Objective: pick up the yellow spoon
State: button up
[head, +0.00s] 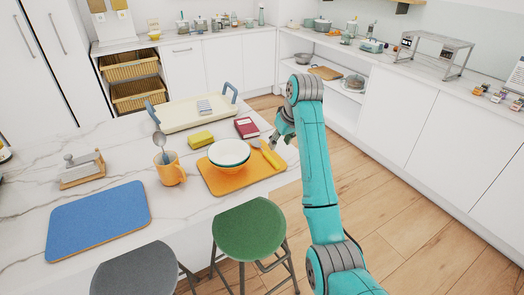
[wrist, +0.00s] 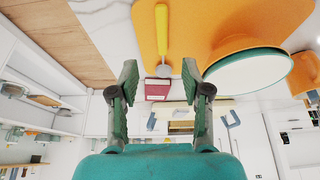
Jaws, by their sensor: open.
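The yellow spoon (head: 269,154) lies on the orange board (head: 222,186), to the right of the stacked bowls. In the wrist view the spoon's yellow handle (wrist: 161,30) runs down from the top edge, with its rounded end lower, in line with the gap between the fingers. My gripper (wrist: 160,70) is open, with one finger on each side of that line and nothing between them. In the head view my gripper (head: 283,130) is at the counter's right edge, close to the spoon and partly hidden by my arm. I cannot tell its height above the board.
The white bowl (head: 229,152) sits close left of the spoon. The red book (head: 246,127) and yellow sponge (head: 201,139) lie behind. An orange mug (head: 170,172) holds another spoon. A green stool (head: 249,230) stands in front. Open floor (head: 390,215) lies right.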

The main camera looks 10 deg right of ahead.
aim_at(270, 158)
jog(key=shift+w+a+x, duration=0.15)
jog(key=shift+x, duration=2.45)
jog(key=shift+w+a+x, duration=0.1)
jog(key=shift+a+x, duration=0.05)
jog(key=shift+x, duration=2.4)
jog(key=shift+c, duration=0.3)
grip_shut()
